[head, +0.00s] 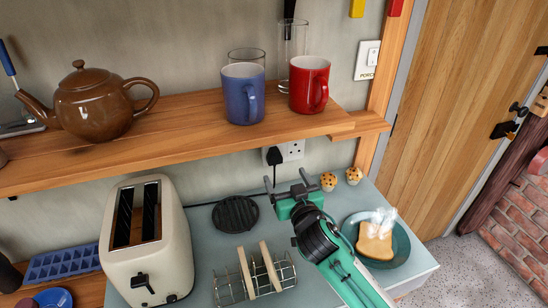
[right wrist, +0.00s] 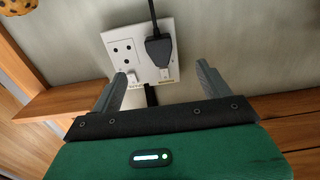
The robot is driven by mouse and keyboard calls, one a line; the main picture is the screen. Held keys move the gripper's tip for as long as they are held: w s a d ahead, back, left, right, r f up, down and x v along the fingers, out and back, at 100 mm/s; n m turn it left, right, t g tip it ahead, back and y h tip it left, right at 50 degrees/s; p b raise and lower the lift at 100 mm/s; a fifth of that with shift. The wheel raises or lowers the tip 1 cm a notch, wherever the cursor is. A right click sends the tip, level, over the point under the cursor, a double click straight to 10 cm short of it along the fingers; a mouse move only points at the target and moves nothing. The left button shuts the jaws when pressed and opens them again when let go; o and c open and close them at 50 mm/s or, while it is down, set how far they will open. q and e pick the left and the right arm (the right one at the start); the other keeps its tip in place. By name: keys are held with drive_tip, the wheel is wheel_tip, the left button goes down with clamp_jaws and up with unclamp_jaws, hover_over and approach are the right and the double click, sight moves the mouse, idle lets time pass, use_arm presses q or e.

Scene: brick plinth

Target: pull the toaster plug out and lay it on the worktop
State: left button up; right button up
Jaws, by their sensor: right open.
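The black toaster plug (head: 274,156) sits in the left part of a white wall socket (head: 292,151), below the wooden shelf. In the right wrist view the plug (right wrist: 160,47) is in the socket plate (right wrist: 124,52), its black cord running up out of the picture. My right gripper (head: 287,180) is open and empty, its fingers a little short of the socket. In the right wrist view the gripper (right wrist: 167,73) has its fingertips apart, with the plug beyond them. The cream toaster (head: 150,262) stands on the grey-green worktop (head: 203,240). My left gripper is not in view.
The shelf (head: 180,140) overhangs, holding a brown teapot (head: 93,102), a blue mug (head: 241,95) and a red mug (head: 308,84).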

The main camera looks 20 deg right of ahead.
sight(276, 159)
drive_tip(key=w, duration=0.3)
drive_tip(key=shift+w, duration=0.3)
drive_tip(key=w, duration=0.3)
drive_tip(key=shift+w+a, duration=0.1)
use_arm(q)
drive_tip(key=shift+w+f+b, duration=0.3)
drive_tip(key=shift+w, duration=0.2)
use_arm(e)
drive_tip(key=shift+w, duration=0.7)
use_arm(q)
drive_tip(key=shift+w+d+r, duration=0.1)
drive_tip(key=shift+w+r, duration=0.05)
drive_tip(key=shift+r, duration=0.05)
use_arm(e)
drive_tip(key=c, duration=1.7)
use_arm(q)
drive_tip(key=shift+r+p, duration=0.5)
drive_tip(key=shift+p, duration=0.2)
use_arm(e)
drive_tip(key=shift+s, duration=3)
